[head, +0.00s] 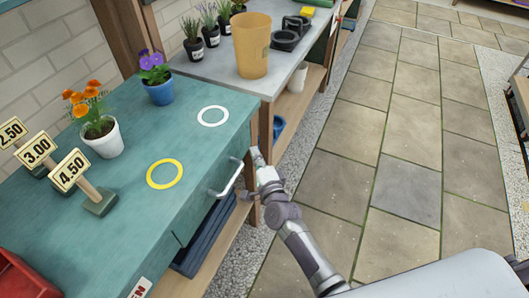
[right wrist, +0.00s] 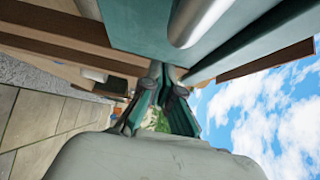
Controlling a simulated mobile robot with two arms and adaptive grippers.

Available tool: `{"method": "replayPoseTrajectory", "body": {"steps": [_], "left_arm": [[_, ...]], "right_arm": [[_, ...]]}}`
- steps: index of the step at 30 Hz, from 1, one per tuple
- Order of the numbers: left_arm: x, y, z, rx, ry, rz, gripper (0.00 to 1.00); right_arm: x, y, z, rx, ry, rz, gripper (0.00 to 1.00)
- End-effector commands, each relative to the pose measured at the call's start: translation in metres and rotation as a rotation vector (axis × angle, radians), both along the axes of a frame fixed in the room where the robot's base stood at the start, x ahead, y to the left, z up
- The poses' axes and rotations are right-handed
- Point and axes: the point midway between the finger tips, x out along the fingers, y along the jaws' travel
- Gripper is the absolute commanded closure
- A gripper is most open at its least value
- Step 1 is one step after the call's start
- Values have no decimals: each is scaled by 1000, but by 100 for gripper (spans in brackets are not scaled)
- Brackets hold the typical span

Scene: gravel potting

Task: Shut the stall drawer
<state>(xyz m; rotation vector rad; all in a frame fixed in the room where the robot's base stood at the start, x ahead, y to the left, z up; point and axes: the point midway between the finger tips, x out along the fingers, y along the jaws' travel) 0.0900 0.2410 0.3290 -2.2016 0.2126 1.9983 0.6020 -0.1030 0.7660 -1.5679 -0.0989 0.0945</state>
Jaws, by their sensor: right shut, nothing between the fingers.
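The teal stall drawer (head: 200,216) sits under the front edge of the teal counter, with a pale bar handle (head: 226,180). Its front looks flush or nearly flush with the counter; I cannot tell whether a small gap is left. My right gripper (head: 253,155) is shut and empty beside the far end of the handle, at the drawer's right side. In the right wrist view its fingers (right wrist: 166,88) are together, close under teal panels and the metal handle (right wrist: 197,18). Whether they touch the drawer is unclear. My left gripper is out of view.
On the counter (head: 135,215) stand an orange-flowered pot (head: 103,138), a blue pot (head: 160,92), price signs (head: 70,171), a yellow ring (head: 164,174) and a white ring (head: 212,116). Dark trays (head: 205,240) lie below the drawer. The paved floor (head: 400,140) is clear.

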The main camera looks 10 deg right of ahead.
Motion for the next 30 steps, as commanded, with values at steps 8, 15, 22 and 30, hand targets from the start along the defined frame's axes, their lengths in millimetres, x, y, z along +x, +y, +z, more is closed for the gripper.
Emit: {"method": "replayPoseTrajectory", "body": {"steps": [8, 15, 22, 30], "left_arm": [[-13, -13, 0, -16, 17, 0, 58], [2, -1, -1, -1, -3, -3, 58], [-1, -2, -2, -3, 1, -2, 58], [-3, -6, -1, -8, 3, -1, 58]], "right_arm": [[-44, -7, -3, 1, 4, -2, 100], [-84, -12, -3, -2, 5, -2, 100], [-100, -14, -2, 0, 4, -3, 100], [-104, -14, -20, -52, 38, 9, 100]]}}
